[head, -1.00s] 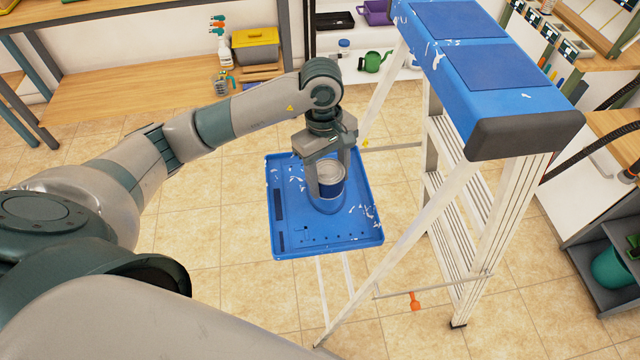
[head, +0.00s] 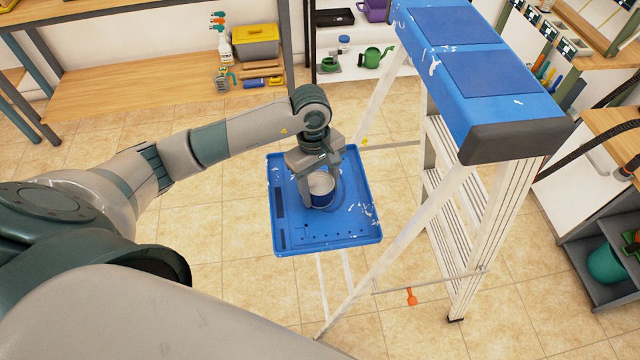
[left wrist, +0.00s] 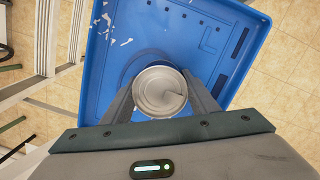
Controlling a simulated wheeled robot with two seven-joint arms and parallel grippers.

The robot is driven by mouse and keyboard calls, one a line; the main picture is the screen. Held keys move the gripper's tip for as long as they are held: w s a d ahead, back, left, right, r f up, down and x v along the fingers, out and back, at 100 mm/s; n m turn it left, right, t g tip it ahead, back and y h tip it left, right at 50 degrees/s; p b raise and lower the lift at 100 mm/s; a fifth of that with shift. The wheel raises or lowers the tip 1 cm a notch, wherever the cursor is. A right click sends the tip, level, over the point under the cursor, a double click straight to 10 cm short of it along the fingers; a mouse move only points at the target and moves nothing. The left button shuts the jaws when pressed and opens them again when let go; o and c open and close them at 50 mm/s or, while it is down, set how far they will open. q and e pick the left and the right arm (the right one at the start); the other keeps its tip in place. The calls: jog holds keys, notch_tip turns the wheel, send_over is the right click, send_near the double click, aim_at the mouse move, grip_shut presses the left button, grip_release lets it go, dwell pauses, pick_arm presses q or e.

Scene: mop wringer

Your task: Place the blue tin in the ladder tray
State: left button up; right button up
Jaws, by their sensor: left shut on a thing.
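The blue tin (head: 319,190) has a dark blue side and a silvery grey top. It is upright over the blue ladder tray (head: 335,238), inside the tray's outline. My left gripper (head: 321,188) is shut on the tin, with a finger on either side. In the left wrist view the tin's round lid (left wrist: 160,91) sits between the two fingertips, with the tray (left wrist: 150,20) beneath it. I cannot tell whether the tin's base touches the tray floor. My right gripper is not in view.
The stepladder (head: 470,100) with blue top stands right of the tray, its white rails close by. A wooden bench (head: 150,80) is at the back left, and a shelf with a green watering can (head: 373,57) at the back. Tiled floor lies around.

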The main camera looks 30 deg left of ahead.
pick_arm(q)
jog(key=shift+f+b, duration=0.25)
jog(key=shift+b, duration=0.05)
jog(key=o, duration=1.7)
jog(key=shift+r, duration=0.1)
jog(key=shift+r, duration=0.2)
